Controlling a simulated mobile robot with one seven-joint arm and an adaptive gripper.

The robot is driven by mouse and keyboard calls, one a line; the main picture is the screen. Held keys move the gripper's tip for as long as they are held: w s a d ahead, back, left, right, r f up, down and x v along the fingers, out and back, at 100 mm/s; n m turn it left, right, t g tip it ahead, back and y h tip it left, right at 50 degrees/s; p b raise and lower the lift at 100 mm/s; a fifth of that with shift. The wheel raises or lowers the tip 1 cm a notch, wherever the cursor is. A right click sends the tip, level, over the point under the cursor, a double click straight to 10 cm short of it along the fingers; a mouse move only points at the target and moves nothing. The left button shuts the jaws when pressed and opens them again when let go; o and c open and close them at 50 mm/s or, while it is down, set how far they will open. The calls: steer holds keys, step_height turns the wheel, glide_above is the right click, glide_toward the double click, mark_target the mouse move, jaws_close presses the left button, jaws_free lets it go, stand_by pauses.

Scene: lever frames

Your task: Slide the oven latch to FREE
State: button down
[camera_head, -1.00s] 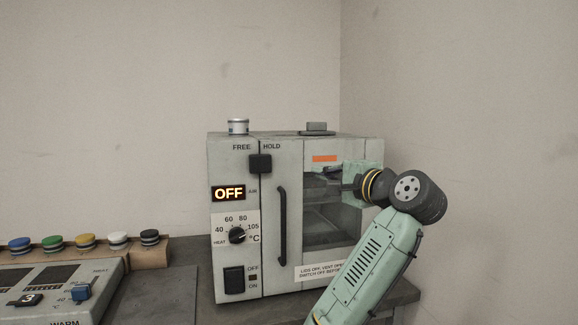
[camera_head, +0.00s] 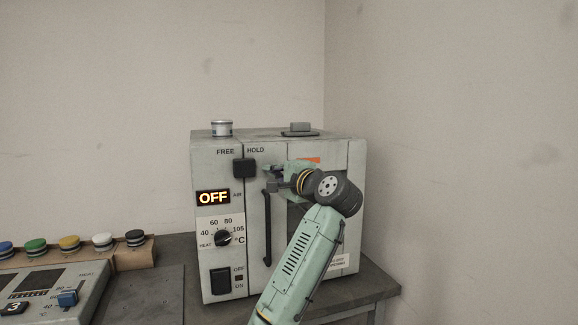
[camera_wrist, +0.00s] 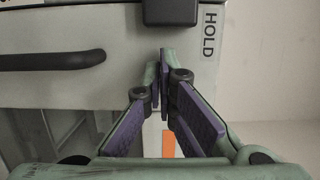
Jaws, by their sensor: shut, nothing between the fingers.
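The oven (camera_head: 345,200) is a pale grey box with a dark vertical door handle (camera_head: 267,228). In the wrist view the latch (camera_wrist: 171,10) is at the top edge, beside the word HOLD. My gripper (camera_head: 270,184) is in front of the door, just right of the latch and slightly lower. In the wrist view my gripper (camera_wrist: 163,56) has its fingertips together, empty, with a small gap below the latch in the picture.
The oven display (camera_head: 213,198) reads OFF, above a heat dial (camera_head: 223,238) and a power switch (camera_head: 221,281). A small tin (camera_head: 221,128) and a grey block (camera_head: 300,128) are on top. At left is a control panel (camera_head: 50,295) with several coloured knobs behind.

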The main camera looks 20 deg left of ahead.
mark_target(252, 171)
steer(key=shift+s+a, duration=0.35)
steer(key=shift+a, duration=0.1)
steer(key=shift+s+a, duration=0.1)
steer(key=shift+a, duration=0.1)
steer(key=s+a, duration=0.2)
steer(key=a, duration=0.1)
steer(key=shift+s+a+b, duration=0.1)
steer(key=shift+b, duration=0.25)
